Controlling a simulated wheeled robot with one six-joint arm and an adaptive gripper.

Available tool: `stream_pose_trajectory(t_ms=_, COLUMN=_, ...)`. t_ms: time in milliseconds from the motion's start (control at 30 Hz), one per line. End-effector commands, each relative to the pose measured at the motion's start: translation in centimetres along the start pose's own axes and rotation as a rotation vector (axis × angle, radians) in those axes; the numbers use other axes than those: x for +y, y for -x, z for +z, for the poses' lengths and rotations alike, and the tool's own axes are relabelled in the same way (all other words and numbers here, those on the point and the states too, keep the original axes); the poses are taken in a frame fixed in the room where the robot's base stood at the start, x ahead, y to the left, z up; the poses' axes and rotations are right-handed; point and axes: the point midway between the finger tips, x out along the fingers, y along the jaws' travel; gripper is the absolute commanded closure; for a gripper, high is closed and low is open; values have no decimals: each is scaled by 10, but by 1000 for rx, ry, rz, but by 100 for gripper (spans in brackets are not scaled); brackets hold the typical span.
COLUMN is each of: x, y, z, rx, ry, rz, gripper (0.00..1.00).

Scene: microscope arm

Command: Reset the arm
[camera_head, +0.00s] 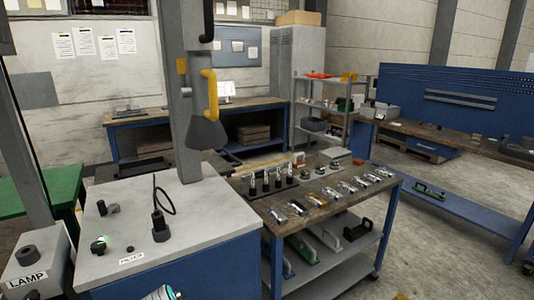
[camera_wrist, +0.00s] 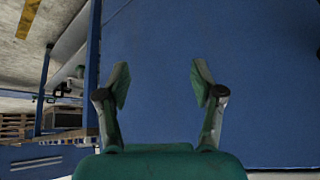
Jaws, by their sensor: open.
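A grey column (camera_head: 183,110) rises from the back of a white-topped blue cabinet (camera_head: 215,215). A yellow handle (camera_head: 211,95) and a dark grey flared piece (camera_head: 207,133) hang on its right side.
A grey box labelled LAMP (camera_head: 35,265) stands at the left front. A cart (camera_head: 325,210) with several metal parts in rows stands close on the right. A blue workbench (camera_head: 455,140) is farther right. Concrete floor (camera_head: 430,240) is open between cart and workbench.

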Motion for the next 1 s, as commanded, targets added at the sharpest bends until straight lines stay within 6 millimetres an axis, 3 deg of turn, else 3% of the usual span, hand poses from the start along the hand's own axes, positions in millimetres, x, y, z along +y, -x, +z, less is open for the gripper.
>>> stream_pose_trajectory(t_ms=33, x=21, y=-15, z=13, rx=7, ry=5, rz=-5, gripper=33)
stream_pose_trajectory(t_ms=200, x=76, y=-49, z=48, rx=46, ry=27, rz=-39, gripper=33)
stream_pose_trajectory(t_ms=500, x=172, y=-77, z=116, rx=126, ry=60, rz=-90, gripper=33)
stream_pose_trajectory(t_ms=767, x=249, y=-70, z=179, rx=202, ry=82, rz=-122, gripper=33)
stream_pose_trajectory(t_ms=1000, x=311, y=-40, z=234, rx=281, ry=95, rz=-140, gripper=33)
